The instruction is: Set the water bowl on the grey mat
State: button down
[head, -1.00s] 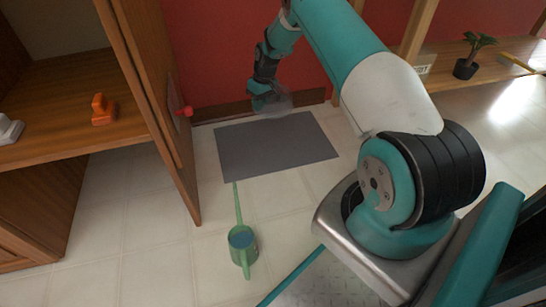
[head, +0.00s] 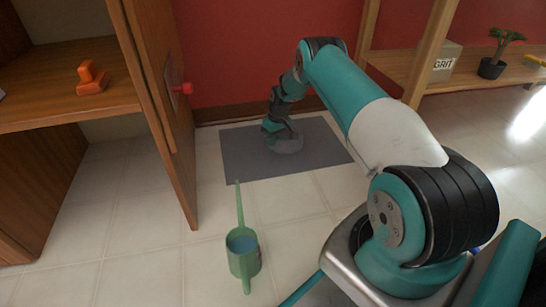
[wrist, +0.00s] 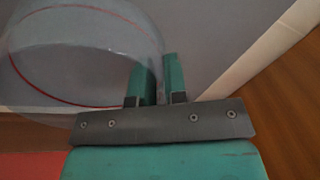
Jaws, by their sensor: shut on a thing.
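The water bowl (head: 288,144) is a clear, greyish bowl, and in the wrist view (wrist: 75,50) it shows a red line around it. My gripper (head: 274,127) is shut on the bowl's wall, with the two teal fingers (wrist: 158,82) on either side of it. The grey mat (head: 245,162) lies flat on the tiled floor against the red wall. The bowl is over the middle of the mat, low down. I cannot tell whether its base touches the mat.
A green watering can (head: 243,262) stands on the floor in front of the mat. An open wooden cabinet door (head: 160,110) with a red knob (head: 182,88) is left of the mat.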

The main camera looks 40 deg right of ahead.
notch_tip(320, 180, down, 5)
jog(key=b, duration=0.3)
jog(key=shift+r, duration=0.25)
jog(key=c, duration=1.6)
grip_release()
jog(key=o, duration=0.5)
jog(key=shift+c, duration=0.2)
